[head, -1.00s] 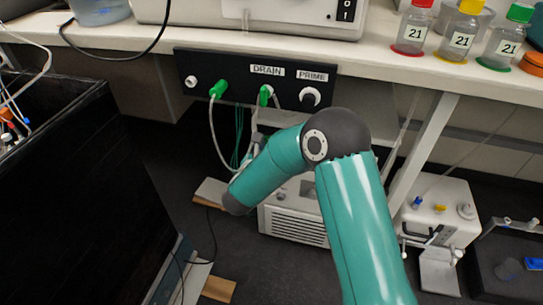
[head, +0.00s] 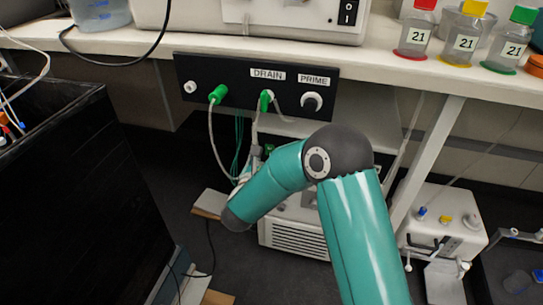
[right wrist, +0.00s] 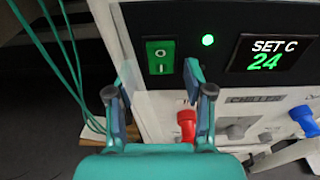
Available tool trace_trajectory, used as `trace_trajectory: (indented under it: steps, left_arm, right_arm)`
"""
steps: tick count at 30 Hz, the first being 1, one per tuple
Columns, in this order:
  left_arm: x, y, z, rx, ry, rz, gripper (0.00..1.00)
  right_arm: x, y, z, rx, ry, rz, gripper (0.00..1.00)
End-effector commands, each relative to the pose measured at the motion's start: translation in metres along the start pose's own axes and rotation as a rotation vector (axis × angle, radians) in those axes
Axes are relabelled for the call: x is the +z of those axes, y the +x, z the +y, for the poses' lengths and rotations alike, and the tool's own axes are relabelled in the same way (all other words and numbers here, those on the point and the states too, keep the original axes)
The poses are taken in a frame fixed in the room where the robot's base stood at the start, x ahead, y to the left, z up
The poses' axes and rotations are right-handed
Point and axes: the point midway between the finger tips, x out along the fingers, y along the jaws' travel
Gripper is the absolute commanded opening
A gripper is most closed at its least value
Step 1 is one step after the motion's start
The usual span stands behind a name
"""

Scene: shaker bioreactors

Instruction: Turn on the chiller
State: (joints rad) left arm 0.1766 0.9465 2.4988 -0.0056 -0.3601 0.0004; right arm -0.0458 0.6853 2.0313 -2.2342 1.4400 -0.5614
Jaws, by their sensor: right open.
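The chiller (head: 296,238) is a white box with a vent grille, low under the bench, partly hidden behind my right arm. In the head view my right arm hides most of this gripper. My left gripper is not in view.
A red valve handle (right wrist: 186,124) and a blue one (right wrist: 304,120) sit below the display. Green cables (right wrist: 58,70) hang at left. The bench (head: 400,75) and its black DRAIN/PRIME panel (head: 235,86) are above. A black box (head: 65,190) stands left.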

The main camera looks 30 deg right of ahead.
Motion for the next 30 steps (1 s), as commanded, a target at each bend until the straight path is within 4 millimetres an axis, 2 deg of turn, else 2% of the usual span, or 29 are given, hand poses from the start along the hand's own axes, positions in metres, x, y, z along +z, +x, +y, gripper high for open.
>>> trace_trajectory:
  steps: [5,8,21,25,30]
  left_arm:
    - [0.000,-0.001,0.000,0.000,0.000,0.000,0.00]
    - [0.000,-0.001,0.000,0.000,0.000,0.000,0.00]
    - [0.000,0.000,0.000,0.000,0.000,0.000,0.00]
    - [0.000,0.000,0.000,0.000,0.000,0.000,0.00]
    - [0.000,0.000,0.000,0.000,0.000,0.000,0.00]
  right_arm:
    - [0.000,-0.008,0.000,0.000,0.001,0.000,0.52]
    - [0.000,-0.022,0.001,0.003,-0.001,0.000,0.52]
    - [-0.001,-0.103,0.002,0.004,-0.001,0.001,0.52]
    - [-0.001,-0.116,0.001,0.003,-0.001,0.000,0.52]
    - [-0.001,-0.120,0.001,0.000,0.000,0.000,0.52]
